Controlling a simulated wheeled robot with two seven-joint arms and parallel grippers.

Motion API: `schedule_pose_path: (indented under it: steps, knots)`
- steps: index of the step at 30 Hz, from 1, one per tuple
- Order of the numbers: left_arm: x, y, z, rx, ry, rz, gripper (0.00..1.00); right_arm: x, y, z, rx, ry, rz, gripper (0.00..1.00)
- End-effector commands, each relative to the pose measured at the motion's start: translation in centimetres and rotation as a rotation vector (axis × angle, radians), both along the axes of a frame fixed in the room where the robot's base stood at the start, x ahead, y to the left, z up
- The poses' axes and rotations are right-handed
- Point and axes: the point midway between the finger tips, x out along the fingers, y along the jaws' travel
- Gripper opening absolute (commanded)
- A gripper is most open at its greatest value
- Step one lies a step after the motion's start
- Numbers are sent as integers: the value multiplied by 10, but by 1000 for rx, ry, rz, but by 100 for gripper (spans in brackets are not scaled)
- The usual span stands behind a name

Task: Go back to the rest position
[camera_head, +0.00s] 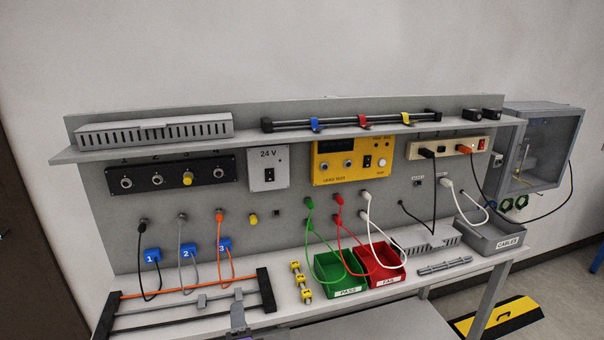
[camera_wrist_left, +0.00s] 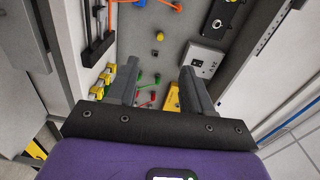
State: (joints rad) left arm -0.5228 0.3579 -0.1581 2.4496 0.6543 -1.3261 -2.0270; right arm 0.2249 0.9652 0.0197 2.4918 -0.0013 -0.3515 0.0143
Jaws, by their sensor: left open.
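My left gripper (camera_wrist_left: 160,84) is open and empty in the left wrist view, its two grey fingers apart with the panel behind them. In the head view only a grey part of it (camera_head: 239,318) shows at the bottom edge, in front of the bench and the black-ended rack (camera_head: 266,290). It seems to touch nothing, though its distance from the rack is hard to tell. My right gripper is in neither view.
The bench carries a green PASS bin (camera_head: 338,283), a red FAIL bin (camera_head: 383,275), a grey CABLES tray (camera_head: 492,239) and yellow pieces (camera_head: 301,281). Leads hang from the panel (camera_head: 270,205) in loops over the bench. A shelf (camera_head: 300,138) juts out above.

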Motion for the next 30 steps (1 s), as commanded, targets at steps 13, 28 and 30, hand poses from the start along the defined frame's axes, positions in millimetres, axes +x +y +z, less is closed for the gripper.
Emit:
schedule_pose_path:
  steps: [13,28,30]
  knots:
    - [0,-7,-135,-488,281,-55,51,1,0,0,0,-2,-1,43]
    - [-155,-27,-360,-1517,955,606,51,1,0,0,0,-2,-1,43]
    - [-179,-31,-373,-1601,1014,739,51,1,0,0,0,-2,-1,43]
